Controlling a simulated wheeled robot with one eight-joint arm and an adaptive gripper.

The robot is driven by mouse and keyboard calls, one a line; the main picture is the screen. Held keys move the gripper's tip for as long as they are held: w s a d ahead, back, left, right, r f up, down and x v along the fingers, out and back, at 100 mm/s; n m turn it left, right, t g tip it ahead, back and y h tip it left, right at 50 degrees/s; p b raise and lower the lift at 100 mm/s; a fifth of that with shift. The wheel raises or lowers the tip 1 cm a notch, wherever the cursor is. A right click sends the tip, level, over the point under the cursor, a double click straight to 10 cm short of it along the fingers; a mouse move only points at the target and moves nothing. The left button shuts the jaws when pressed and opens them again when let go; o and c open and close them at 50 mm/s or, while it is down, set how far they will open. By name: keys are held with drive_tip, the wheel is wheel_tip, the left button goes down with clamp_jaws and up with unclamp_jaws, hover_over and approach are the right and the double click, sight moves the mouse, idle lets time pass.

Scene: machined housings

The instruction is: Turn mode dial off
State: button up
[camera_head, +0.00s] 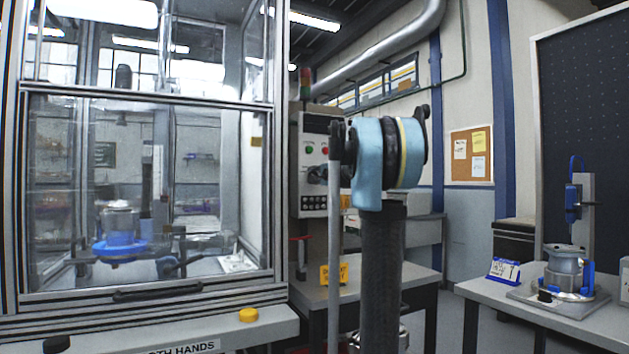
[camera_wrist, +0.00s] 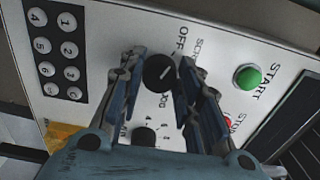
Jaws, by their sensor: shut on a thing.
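The mode dial (camera_wrist: 157,73) is a round black knob with a pale pointer line on the white control panel (camera_wrist: 100,25). In the wrist view its pointer line slants up and right. Around it stand the words OFF, a partly hidden word starting with SC, and JOG. My gripper (camera_wrist: 161,65) has its two fingers on either side of the knob, shut on it. In the head view the panel (camera_head: 307,203) is left of my arm; the dial and fingertips are too small there to tell apart.
A green START button (camera_wrist: 248,78) and a red STOP button (camera_wrist: 228,118) lie right of the fingers. A second black knob (camera_wrist: 144,136) is below, between the fingers. A numbered keypad (camera_wrist: 61,53) is at left. A glass-fronted enclosure (camera_head: 148,295) stands left of the panel.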

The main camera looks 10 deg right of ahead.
drive_tip(key=shift+s+a+f, duration=0.1)
drive_tip(key=shift+a+f, duration=0.05)
drive_tip(key=shift+c, duration=0.2)
drive_tip(key=o, duration=1.1)
drive_tip(key=shift+c, duration=0.2)
drive_tip(key=v, duration=1.1)
drive_tip(key=shift+s, duration=0.3)
